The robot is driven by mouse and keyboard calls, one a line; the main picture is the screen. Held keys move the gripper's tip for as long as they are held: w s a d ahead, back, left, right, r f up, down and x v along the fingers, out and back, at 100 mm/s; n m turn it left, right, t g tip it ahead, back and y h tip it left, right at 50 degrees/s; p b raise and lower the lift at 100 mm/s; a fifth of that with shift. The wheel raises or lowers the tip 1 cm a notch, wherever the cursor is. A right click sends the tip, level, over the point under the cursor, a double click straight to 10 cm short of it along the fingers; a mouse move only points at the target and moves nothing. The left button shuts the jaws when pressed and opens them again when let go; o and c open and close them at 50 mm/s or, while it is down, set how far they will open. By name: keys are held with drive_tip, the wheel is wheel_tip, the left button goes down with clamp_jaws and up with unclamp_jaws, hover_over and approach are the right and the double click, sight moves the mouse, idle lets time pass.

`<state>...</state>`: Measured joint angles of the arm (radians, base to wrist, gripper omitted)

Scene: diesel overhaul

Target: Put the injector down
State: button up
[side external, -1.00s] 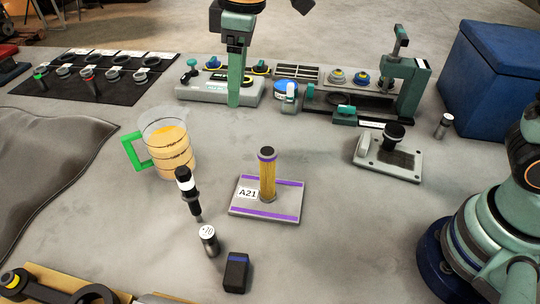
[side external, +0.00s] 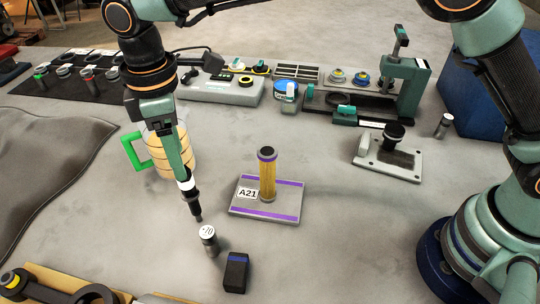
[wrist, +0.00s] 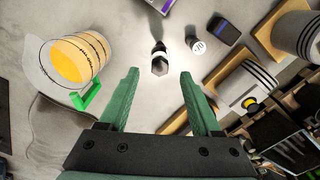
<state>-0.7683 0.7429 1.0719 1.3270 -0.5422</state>
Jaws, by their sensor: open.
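The injector (side external: 193,200) is a slim black part with a white band and a narrower lower end. It appears to stand upright on the grey table, in front of the measuring jug. My gripper (side external: 181,168) is at its upper end and hides its top in the side view. In the wrist view my gripper (wrist: 160,76) is open, with green fingers spread wide. The injector (wrist: 160,61) shows near the gap between the fingertips, touching neither finger there.
The jug (side external: 178,160) of amber liquid with a green handle stands close behind. A small metal cylinder (side external: 208,242) and a dark block (side external: 236,272) stand in front. The A21 plate (side external: 270,212) with a yellow filter is to the right.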

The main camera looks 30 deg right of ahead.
sight(191, 197)
wheel_tip(191, 197, down, 12)
drive_tip(key=shift+f, duration=0.1)
idle(0.5)
clamp_jaws()
